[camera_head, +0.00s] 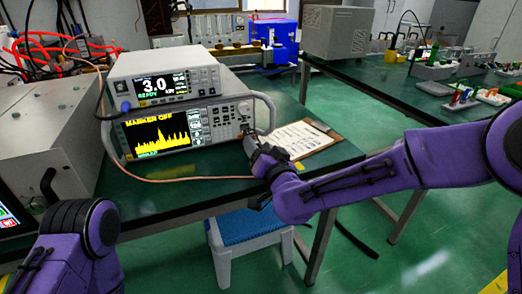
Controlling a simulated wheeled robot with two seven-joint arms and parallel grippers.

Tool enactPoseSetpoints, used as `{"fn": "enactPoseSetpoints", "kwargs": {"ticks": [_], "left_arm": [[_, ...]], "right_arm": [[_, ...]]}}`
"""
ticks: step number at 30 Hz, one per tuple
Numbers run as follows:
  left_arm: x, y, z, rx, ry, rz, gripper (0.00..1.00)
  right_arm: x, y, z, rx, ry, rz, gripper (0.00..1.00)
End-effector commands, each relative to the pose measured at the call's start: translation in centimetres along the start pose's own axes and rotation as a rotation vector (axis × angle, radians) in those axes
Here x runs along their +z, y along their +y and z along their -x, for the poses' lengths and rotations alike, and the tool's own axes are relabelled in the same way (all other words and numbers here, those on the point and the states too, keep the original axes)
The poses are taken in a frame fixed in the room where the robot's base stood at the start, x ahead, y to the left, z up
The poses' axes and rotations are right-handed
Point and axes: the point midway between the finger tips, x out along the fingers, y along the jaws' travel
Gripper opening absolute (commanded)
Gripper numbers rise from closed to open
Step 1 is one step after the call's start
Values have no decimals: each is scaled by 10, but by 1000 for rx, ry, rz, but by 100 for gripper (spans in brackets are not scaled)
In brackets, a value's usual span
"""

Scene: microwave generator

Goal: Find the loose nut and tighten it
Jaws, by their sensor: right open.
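Two stacked instruments stand on the green table: a smaller top unit (163,78) reading 3.0, and a larger analyzer (170,128) with a yellow trace on its screen. My right gripper (248,136) is at the lower right of the analyzer's front panel, by its connectors. It is open, and whether it touches a connector I cannot tell. A thin orange cable (190,179) runs along the table toward this gripper. No nut can be made out; the gripper hides part of the panel. My left arm shows at the bottom left, but its gripper is out of frame.
A clipboard with paper (301,138) lies right of the analyzer, close to my right forearm. A grey metal box (45,145) stands at the left. A blue-topped stool (247,232) is below the table's front edge. Another table (400,85) with parts is at the back right.

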Motion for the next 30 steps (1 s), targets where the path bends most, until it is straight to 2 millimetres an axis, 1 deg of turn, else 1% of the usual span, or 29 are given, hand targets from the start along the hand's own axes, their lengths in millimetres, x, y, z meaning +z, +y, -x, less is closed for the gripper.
{"fn": "enactPoseSetpoints", "kwargs": {"ticks": [2, 4, 9, 12, 15, 18, 26, 28, 29, 30], "left_arm": [[0, 0, 0, 0, 0, 0, 43], [0, 0, 0, 0, 0, 0, 43], [0, 0, 0, 0, 0, 0, 43], [0, 0, 0, 0, 0, 0, 43], [0, 0, 0, 0, 0, 0, 43], [0, 0, 0, 0, 0, 0, 43], [0, 0, 1, 0, 0, 0, 43], [-4, -1, 11, 0, 0, 0, 43], [-8, -2, 19, 0, 0, 0, 43], [-14, -3, 34, 0, 0, 0, 43]], "right_arm": [[0, 0, 8, 0, 0, 0, 53], [0, 0, 21, 0, -1, 1, 53], [0, 0, 64, -1, -2, 1, 53], [0, 0, 84, 0, 0, 1, 53], [0, 0, 97, -1, 0, 1, 53], [0, 0, 104, 0, -1, 1, 53], [0, 0, 104, 1, 0, 1, 53], [-5, -1, 102, 6, 0, 17, 53], [-8, -2, 100, 11, 0, 32, 53], [-14, -3, 97, 17, 2, 62, 53]]}}
